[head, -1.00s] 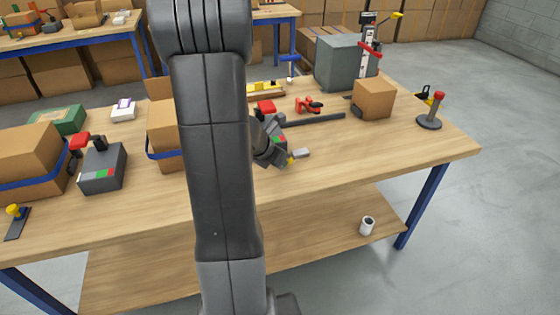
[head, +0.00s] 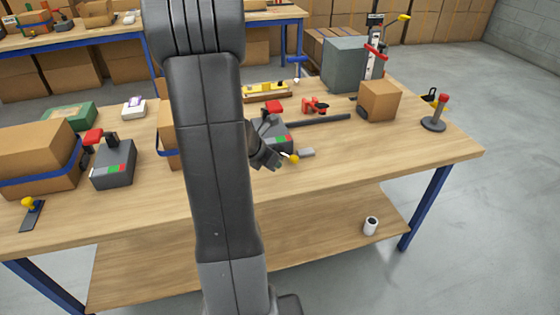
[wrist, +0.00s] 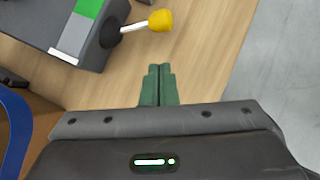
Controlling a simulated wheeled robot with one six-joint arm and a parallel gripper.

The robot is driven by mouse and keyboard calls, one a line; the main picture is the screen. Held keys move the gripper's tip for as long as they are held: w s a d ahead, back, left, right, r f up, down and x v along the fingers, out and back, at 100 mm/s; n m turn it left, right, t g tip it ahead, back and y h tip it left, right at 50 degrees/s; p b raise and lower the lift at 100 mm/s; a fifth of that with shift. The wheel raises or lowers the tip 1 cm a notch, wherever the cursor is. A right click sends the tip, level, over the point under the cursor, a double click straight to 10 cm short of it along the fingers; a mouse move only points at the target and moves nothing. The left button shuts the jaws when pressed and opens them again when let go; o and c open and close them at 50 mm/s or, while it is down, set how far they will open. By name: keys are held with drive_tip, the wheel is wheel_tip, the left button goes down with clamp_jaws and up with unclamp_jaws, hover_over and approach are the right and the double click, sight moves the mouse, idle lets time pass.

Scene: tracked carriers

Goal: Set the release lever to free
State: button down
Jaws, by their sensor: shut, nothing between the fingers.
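The release lever is a pale rod with a yellow knob (wrist: 160,20) on the side of a grey box (wrist: 75,45). In the head view the yellow knob (head: 294,158) sits low at the front right of the box (head: 272,132), which has a red-topped handle and a red and green panel. My gripper (head: 280,162) is just left of the knob in the head view, partly behind my arm. In the wrist view my gripper's green fingers (wrist: 158,72) are together and empty, apart from the knob, which lies beyond their tips.
A similar grey box (head: 113,165) stands left on the bench. A carton (head: 378,101), red clamp (head: 315,105), dark bar (head: 318,121) and red-knobbed stand (head: 435,119) lie to the right. The bench front right is clear. My arm hides a middle carton partly.

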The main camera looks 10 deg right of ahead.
sight(288, 156)
drive_tip(key=s+p+v, duration=0.1)
drive_tip(key=p+v, duration=0.1)
drive_tip(key=v, duration=0.8)
drive_tip(key=shift+p, duration=0.3)
drive_tip(key=b+x, duration=0.1)
drive_tip(key=x, duration=0.4)
drive_tip(key=b+x, duration=0.2)
drive_tip(key=x, duration=0.2)
drive_tip(key=shift+w+d+f, duration=0.1)
drive_tip(key=shift+w+f, duration=0.2)
drive_tip(key=shift+w, duration=0.05)
drive_tip(key=w+d, duration=0.1)
drive_tip(key=w+d+f+b, duration=0.1)
drive_tip(key=w+d, duration=0.1)
drive_tip(key=shift+d+f, duration=0.15)
drive_tip(key=shift+d, duration=0.15)
drive_tip(key=shift+s+d, duration=0.2)
drive_tip(key=shift+s, duration=0.3)
drive_tip(key=shift+w+a, duration=0.1)
